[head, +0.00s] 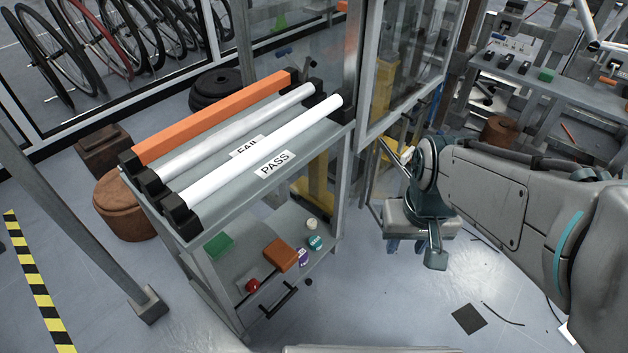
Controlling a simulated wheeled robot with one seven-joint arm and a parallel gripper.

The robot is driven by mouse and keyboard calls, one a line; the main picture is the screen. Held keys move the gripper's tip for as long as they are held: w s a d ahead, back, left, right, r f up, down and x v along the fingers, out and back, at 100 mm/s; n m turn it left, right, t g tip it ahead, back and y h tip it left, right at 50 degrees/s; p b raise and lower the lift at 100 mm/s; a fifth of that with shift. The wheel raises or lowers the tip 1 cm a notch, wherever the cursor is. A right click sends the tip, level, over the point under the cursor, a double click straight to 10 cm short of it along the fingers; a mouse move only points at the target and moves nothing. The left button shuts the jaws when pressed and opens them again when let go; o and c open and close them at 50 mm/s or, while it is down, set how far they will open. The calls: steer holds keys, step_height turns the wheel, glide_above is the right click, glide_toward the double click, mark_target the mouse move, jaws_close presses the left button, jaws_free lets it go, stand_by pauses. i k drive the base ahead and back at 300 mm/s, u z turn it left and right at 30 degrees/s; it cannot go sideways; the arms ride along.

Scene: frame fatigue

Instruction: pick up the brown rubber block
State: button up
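An orange-brown block (281,254), which looks like the brown rubber block, lies on the lower shelf (240,274) of the grey rack in the head view. It sits near the shelf's front side, among small items. My gripper (412,242) hangs below my wrist, to the right of the rack and apart from the block. Its fingertips are small and partly hidden by its own body, so I cannot tell whether it is open or shut. I see nothing held in it.
Beside the block are a green block (218,246), a red round item (252,286), a purple item (303,257) and a teal disc (316,242). The top shelf (290,150) above bears orange and white tubes. A glazed frame (358,70) stands behind. Open floor (385,300) lies right of the rack.

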mark_target(281, 255)
steer(key=z, duration=1.2)
steer(key=i, duration=0.65)
steer(key=u, duration=2.35)
